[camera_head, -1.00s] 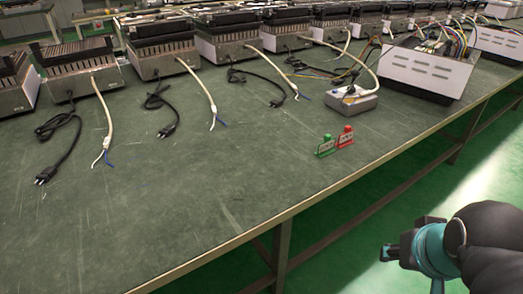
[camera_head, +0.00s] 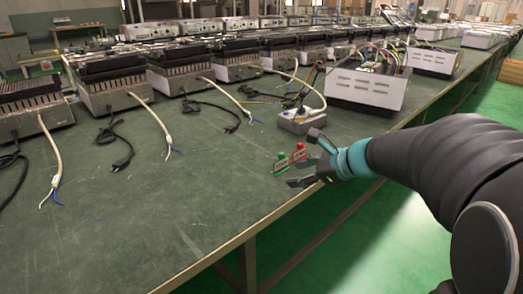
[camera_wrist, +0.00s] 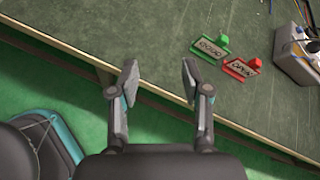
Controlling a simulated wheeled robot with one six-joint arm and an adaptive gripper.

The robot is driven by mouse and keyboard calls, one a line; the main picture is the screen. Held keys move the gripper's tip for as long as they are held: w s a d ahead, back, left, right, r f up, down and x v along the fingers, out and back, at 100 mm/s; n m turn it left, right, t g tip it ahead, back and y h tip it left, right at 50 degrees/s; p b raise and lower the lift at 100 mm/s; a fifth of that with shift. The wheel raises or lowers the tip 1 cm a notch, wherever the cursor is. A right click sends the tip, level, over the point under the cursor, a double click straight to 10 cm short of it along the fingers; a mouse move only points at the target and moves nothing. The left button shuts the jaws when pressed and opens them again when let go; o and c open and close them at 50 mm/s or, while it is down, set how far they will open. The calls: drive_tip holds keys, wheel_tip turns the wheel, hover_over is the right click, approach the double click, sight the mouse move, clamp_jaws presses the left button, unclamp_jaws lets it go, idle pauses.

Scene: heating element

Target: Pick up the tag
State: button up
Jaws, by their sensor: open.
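The green tag (camera_head: 281,163) is on the left and the red tag (camera_head: 299,153) on the right. In the wrist view the green tag (camera_wrist: 211,48) and the red tag (camera_wrist: 241,68) both show dark lettering on a pale plate. My gripper (camera_head: 308,158) is open and empty by the table edge. In the wrist view its fingertips (camera_wrist: 158,80) are spread apart, with both tags beyond and to the right of them, apart from the fingers.
The table (camera_head: 190,210) has a clear area left of the tags. A grey box (camera_head: 301,120) with cables stands behind them, and a white-sided unit (camera_head: 366,90) is farther back. A row of metal heater units (camera_head: 112,88) with trailing cords lines the back.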

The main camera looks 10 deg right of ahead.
drive_tip(key=w+d+m+t, duration=0.3)
drive_tip(key=w+d+m, duration=0.3)
drive_tip(key=w, duration=0.1)
approach(283, 154)
drive_tip(key=shift+m, duration=0.3)
drive_tip(key=x, duration=0.4)
drive_tip(key=shift+w+a+f+b, duration=0.15)
drive_tip(key=shift+w+f+b, duration=0.05)
drive_tip(key=shift+f+b, duration=0.2)
drive_tip(key=shift+x, duration=3.1)
drive_tip(key=shift+r, duration=0.25)
clamp_jaws()
